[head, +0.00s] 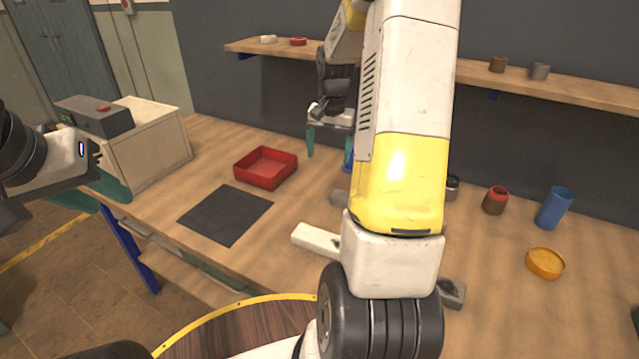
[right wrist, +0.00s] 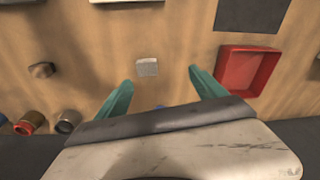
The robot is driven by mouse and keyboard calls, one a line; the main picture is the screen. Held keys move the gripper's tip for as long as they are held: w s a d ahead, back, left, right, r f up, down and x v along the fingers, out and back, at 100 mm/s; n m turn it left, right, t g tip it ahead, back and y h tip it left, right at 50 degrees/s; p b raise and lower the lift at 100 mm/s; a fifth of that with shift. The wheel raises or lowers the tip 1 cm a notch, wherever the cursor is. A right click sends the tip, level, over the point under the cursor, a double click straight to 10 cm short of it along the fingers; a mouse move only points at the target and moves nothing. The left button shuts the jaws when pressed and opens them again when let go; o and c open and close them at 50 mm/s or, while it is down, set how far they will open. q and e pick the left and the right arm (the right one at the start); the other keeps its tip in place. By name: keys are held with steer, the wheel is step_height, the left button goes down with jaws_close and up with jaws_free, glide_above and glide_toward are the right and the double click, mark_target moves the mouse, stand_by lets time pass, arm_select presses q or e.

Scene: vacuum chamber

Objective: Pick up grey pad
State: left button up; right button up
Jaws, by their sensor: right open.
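A small light-grey pad (right wrist: 147,67) lies flat on the wooden table in the right wrist view, just beyond and between my right fingertips. In the head view a grey piece of it (head: 339,198) shows beside my right arm, which partly covers it. My right gripper (head: 329,152) hangs above the table with its teal fingers apart and nothing between them; it also shows in the right wrist view (right wrist: 160,77). My left gripper (head: 117,188) is at the left by the table edge; its finger gap is not clear.
A red tray (head: 265,168) and a dark flat mat (head: 226,214) lie left of the pad. A white bar (head: 315,240) lies nearer. A shelf (head: 590,90) runs behind.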

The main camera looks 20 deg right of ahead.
steer(key=m+g, duration=0.1)
steer(key=m, duration=0.1)
glide_above(341, 194)
steer(key=f, duration=0.9)
steer(key=shift+a, duration=0.35)
steer(key=f, duration=0.4)
steer(key=shift+d, duration=0.3)
step_height(341, 194, down, 5)
steer(key=shift+f, duration=0.1)
steer(key=shift+s, duration=0.1)
steer(key=c, duration=1.4)
